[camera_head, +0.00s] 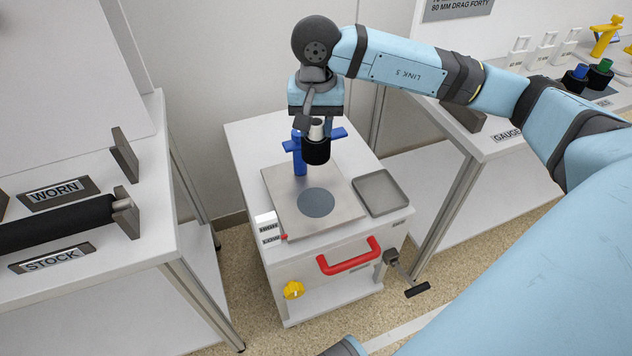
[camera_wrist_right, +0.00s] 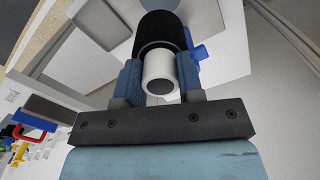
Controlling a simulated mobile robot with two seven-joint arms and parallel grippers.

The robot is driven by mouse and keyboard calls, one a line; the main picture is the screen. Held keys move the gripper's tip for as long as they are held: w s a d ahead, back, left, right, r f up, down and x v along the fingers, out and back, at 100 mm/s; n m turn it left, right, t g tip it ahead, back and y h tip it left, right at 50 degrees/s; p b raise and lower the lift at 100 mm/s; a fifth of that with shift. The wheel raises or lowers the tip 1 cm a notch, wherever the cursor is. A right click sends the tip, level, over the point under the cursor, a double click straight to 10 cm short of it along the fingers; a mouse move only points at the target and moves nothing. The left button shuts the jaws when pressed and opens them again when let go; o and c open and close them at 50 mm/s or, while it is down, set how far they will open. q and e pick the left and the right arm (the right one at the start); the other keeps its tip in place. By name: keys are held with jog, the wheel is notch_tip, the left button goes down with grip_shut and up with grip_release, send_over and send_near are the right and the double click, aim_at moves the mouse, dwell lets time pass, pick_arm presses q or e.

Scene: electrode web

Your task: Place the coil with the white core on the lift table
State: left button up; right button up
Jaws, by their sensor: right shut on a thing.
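The coil with the white core (camera_head: 317,152) is black with a white core sticking up from its top. My right gripper (camera_head: 317,122) is shut on that core and holds the coil upright over the lift table (camera_head: 347,193), toward the back of its square grey plate. The plate bears a dark round disc (camera_head: 316,202), which lies in front of the coil in the picture. Whether the coil touches the plate is hard to tell; it seems above it. In the right wrist view the white core (camera_wrist_right: 160,72) sits between the fingers. My left gripper is not in view.
A blue post (camera_head: 299,158) with a crossbar stands close behind the coil. A grey tray (camera_head: 381,191) lies right of the plate. A red handle (camera_head: 349,257) and a crank (camera_head: 405,272) are in front. Coils with blue (camera_head: 577,78) and green (camera_head: 599,76) cores stand on the right bench.

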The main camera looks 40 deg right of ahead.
notch_tip(320, 180, down, 15)
jog(key=shift+r+b, duration=0.1)
jog(key=shift+b, duration=1.1)
jog(key=shift+f, duration=0.35)
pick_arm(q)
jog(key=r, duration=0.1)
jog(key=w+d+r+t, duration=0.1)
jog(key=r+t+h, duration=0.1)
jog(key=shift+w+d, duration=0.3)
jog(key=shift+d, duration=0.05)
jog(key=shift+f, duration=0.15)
pick_arm(e)
jog(key=shift+f, duration=0.15)
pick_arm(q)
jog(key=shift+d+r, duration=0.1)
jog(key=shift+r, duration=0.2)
pick_arm(e)
jog(key=o, duration=1)
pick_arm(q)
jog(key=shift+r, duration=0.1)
pick_arm(e)
jog(key=shift+o, duration=0.2)
